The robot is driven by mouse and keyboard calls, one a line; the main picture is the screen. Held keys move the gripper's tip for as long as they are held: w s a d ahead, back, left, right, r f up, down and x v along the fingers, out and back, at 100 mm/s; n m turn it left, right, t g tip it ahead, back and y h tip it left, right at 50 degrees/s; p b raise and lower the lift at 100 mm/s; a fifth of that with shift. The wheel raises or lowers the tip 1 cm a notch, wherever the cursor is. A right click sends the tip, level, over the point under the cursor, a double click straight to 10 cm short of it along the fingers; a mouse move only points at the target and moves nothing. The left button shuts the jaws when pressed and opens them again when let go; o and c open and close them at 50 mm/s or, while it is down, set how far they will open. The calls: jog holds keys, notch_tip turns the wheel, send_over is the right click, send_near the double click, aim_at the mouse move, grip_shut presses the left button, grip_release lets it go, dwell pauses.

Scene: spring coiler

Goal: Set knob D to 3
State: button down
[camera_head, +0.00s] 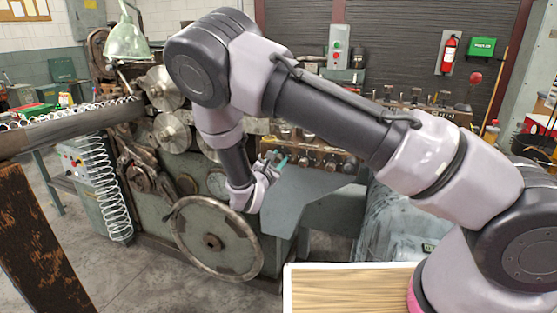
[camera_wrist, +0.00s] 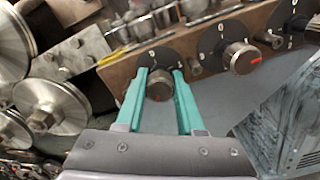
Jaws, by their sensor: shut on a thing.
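My gripper (camera_wrist: 160,76) has two teal fingers, one on each side of a dark round knob (camera_wrist: 159,86) on a brown panel, and is shut on it. This knob has a red mark on its lower side, and a black dial plate with a white 0 lies behind it. I cannot read a letter that tells whether it is knob D. A second knob (camera_wrist: 239,58) with a red pointer stands to its right on its own dial. In the head view, my gripper (camera_head: 277,161) is at the panel, and the held knob is hidden or too small to make out.
A third dial (camera_wrist: 290,16) is at the upper right of the wrist view. Metal rollers (camera_wrist: 52,105) are close on the left. In the head view, a large handwheel (camera_head: 216,240) stands below my gripper, and a grey sloping surface (camera_head: 290,196) is to its right.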

jog(key=m, duration=0.5)
jog(key=shift+m, duration=0.3)
jog(key=m, duration=0.4)
jog(key=shift+m, duration=0.3)
jog(key=shift+s+f, duration=0.1)
jog(key=c, duration=0.8)
grip_release()
jog(key=v, duration=1)
jog(key=shift+s+a, duration=0.15)
jog(key=shift+s, duration=0.2)
